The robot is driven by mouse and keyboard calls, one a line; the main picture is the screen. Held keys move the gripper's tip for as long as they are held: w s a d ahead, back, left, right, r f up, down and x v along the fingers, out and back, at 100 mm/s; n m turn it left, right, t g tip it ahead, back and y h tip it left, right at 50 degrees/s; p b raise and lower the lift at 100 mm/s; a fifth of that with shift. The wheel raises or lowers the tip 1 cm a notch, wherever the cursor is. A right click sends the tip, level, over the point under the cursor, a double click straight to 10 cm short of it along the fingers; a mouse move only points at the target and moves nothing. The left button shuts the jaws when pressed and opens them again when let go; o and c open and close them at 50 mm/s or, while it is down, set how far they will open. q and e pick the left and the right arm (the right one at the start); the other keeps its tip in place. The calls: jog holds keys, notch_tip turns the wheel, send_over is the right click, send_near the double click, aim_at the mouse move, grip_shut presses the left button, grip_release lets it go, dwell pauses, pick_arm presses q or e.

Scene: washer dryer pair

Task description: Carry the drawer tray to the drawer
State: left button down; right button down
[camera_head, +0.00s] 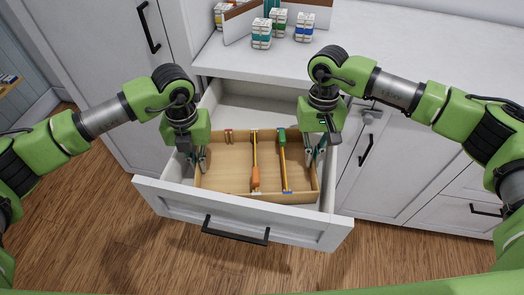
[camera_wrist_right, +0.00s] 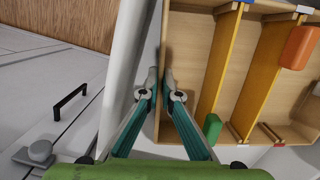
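The drawer tray (camera_head: 225,183) is a light wooden box with yellow dividers (camera_head: 284,167). It sits inside the open white drawer (camera_head: 240,213), roughly level, within the drawer walls; whether it touches the drawer floor is hidden. My left gripper (camera_head: 198,162) is at the tray's left wall, its fingers close together astride the rim. My right gripper (camera_head: 314,153) is at the tray's right wall. In the right wrist view, its fingertips (camera_wrist_right: 160,80) are close together on the tray wall, one finger inside the tray (camera_wrist_right: 190,60) and one between tray and drawer side (camera_wrist_right: 127,75).
The white countertop (camera_head: 400,50) lies behind, with several small striped blocks (camera_head: 262,33) near an upright panel. Cabinet doors with black handles (camera_head: 149,27) flank the drawer. Wooden floor (camera_head: 110,220) is clear in front.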

pick_arm(q)
jog(key=shift+f, duration=0.35)
pick_arm(e)
jog(key=shift+f, duration=0.35)
pick_arm(q)
jog(key=c, duration=2.3)
grip_release()
jog(key=shift+r, duration=0.15)
pick_arm(e)
jog(key=c, duration=2.3)
grip_release()
jog(key=shift+r, duration=0.15)
pick_arm(q)
jog(key=shift+r, duration=0.1)
notch_tip(320, 180, up, 12)
jog(key=shift+f, duration=0.25)
pick_arm(e)
jog(key=shift+r, duration=0.2)
pick_arm(q)
jog(key=shift+r, duration=0.2)
pick_arm(e)
jog(key=r, duration=0.4)
jog(key=w+r, duration=0.1)
jog(key=r, duration=0.6)
jog(key=shift+w+r, duration=0.3)
jog(key=shift+w, duration=0.05)
